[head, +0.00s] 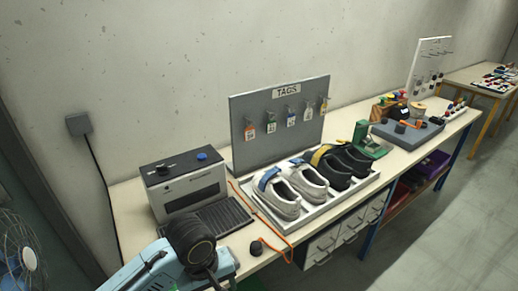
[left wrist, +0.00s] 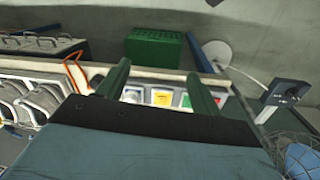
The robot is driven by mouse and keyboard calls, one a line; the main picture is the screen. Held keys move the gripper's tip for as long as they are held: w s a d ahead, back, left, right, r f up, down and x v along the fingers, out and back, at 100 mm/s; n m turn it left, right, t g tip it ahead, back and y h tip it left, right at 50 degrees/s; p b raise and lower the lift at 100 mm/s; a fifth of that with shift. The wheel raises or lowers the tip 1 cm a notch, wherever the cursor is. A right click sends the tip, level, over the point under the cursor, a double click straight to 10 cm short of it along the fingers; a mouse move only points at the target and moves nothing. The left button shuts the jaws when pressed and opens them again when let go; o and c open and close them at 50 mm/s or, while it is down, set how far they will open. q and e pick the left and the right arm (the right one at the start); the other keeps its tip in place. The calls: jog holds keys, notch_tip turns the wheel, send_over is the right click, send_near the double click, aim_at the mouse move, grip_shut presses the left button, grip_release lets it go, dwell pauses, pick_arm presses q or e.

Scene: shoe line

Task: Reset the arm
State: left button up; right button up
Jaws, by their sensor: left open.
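My left arm comes in from the lower left of the head view, low at the near edge of the workbench (head: 135,200). In the left wrist view my left gripper (left wrist: 160,84) shows two green fingers spread wide apart with nothing between them. Its tips are near the bench edge in that picture. In the head view the fingers cannot be clearly made out. My right arm and gripper are in neither view.
A tray (head: 300,230) holds grey and black shoes, also at left in the left wrist view. A tag board (head: 250,140), a grey machine (head: 188,188) and an orange cord (head: 270,248) are on the bench. A green crate (left wrist: 155,48) and a fan (head: 20,250) stand nearby.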

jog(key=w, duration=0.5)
pick_arm(q)
jog(key=s+a+f+m+t+y, duration=0.1)
jog(key=s+a+m+t, duration=0.2)
jog(key=s+a+m, duration=0.8)
jog(key=s+a+f+n+g+b, duration=0.1)
jog(key=s+f+n+b, duration=0.2)
jog(key=f, duration=1.3)
jog(key=s+f+n+b, duration=0.1)
jog(key=s+f+b, duration=0.3)
jog(key=f, duration=1.1)
jog(key=s+a+f+b, duration=0.1)
jog(key=s+f+b, duration=0.2)
jog(key=s+f, duration=0.5)
jog(key=s+a+f+g+b, duration=0.1)
jog(key=s+a+f+b, duration=0.1)
jog(key=s+f, duration=0.6)
notch_tip(320, 180, down, 6)
jog(key=shift+s+b, duration=0.3)
jog(key=shift+b, duration=0.35)
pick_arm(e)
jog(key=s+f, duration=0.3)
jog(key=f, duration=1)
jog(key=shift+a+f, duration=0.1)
